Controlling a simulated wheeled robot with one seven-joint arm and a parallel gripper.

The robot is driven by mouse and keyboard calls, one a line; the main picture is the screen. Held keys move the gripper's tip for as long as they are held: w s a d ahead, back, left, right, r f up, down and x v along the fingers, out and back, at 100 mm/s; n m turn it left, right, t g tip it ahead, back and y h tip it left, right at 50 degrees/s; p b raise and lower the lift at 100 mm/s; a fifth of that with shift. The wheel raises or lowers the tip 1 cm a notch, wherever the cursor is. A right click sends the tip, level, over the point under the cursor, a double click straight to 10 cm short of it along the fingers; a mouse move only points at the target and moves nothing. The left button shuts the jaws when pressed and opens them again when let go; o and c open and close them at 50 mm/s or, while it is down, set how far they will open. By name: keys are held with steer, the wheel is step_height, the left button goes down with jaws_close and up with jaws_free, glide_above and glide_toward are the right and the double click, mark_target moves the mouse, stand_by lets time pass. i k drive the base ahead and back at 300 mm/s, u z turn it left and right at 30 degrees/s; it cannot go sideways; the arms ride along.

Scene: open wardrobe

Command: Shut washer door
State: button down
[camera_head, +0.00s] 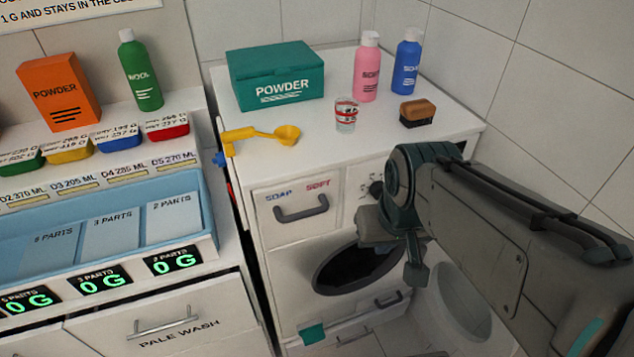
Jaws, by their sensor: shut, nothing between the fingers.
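The white washer (292,252) stands at the centre right, with a dark round opening (350,268) in its front. The washer door (462,305) appears to stand open at the right of the opening; I see a white panel with a round grey recess, partly hidden behind my arm. My gripper (414,272) is shut and empty. It hangs in front of the washer, overlapping the right side of the opening in the picture. I cannot tell whether it touches the door.
A soap drawer (301,208) with a grey handle is above the opening. On the washer top are a powder box (276,78), yellow scoop (268,134), glass (346,115), pink bottle (366,68), blue bottle (406,62) and brush (417,112). A counter with a blue tray (208,215) is at left.

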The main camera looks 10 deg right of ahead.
mark_target(501, 342)
steer(key=z, duration=1.1)
steer(key=k, duration=0.15)
steer(key=z, duration=0.3)
